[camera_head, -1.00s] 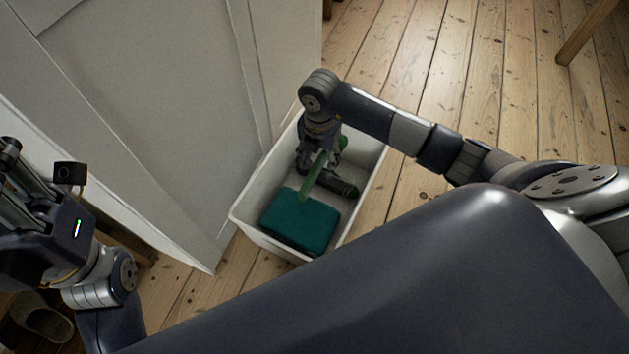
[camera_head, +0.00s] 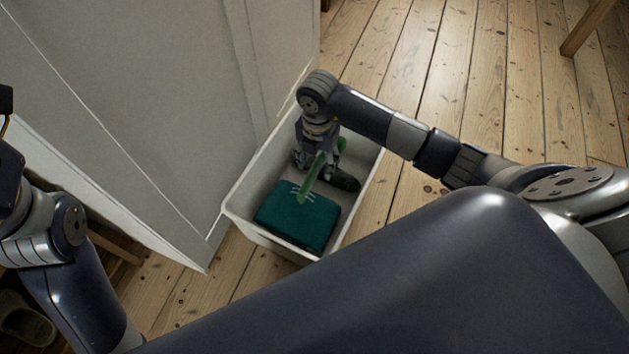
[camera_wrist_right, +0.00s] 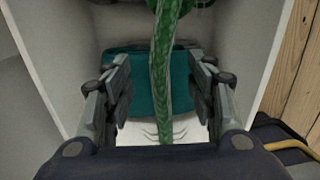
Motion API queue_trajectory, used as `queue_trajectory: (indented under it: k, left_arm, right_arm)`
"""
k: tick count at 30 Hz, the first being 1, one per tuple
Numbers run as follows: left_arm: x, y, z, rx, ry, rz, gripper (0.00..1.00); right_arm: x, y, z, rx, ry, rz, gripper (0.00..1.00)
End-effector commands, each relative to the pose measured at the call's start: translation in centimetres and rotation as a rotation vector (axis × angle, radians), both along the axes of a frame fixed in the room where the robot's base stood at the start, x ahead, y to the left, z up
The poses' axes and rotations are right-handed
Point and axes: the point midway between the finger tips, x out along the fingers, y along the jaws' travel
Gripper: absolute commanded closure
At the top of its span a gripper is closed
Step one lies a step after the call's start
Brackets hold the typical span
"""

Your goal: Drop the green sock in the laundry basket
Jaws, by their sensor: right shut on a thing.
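The green sock (camera_head: 313,178) hangs from my right gripper (camera_head: 320,158) inside the white laundry basket (camera_head: 240,195). In the right wrist view, the sock (camera_wrist_right: 172,75) runs as a narrow textured green strip between the two fingers of my right gripper (camera_wrist_right: 160,105). The jaws are shut on it, though the exact contact is hard to see. The gripper is below the basket's rim. Whether the sock touches what lies beneath it is unclear. Only my left forearm and wrist show at the left edge; the left gripper's fingers are out of view.
A teal folded cloth-like item (camera_head: 297,218) lies in the basket's near end, and a dark rounded item (camera_head: 345,182) lies near the gripper. A pale cabinet (camera_head: 130,100) stands close on the basket's left. Bare floorboards (camera_head: 430,70) are free behind and right. A shoe (camera_head: 27,325) is at lower left.

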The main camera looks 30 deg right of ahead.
Motion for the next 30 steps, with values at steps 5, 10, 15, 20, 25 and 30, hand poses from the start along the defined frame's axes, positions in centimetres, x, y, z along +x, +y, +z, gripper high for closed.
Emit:
queue_trajectory:
  k: [5, 10, 15, 20, 25, 30]
  left_arm:
    - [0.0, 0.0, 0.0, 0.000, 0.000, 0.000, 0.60]
    - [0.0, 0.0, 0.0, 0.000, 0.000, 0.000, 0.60]
    - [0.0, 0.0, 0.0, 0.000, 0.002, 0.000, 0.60]
    - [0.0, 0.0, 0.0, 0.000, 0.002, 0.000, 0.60]
    - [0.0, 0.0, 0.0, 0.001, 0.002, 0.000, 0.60]
    - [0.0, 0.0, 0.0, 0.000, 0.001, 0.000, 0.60]
  right_arm:
    - [0.0, 0.0, 0.0, 0.000, 0.000, 0.000, 0.26]
    - [0.0, 0.0, 0.0, 0.000, 0.000, 0.000, 0.25]
    - [0.0, 0.0, 0.0, 0.000, 0.000, 0.000, 0.25]
    - [0.1, 0.0, 1.2, 0.002, -0.004, 0.001, 0.25]
    - [0.2, 0.0, 4.5, 0.001, -0.007, 0.001, 0.25]
    - [0.1, 0.0, 8.2, 0.001, -0.005, 0.002, 0.25]
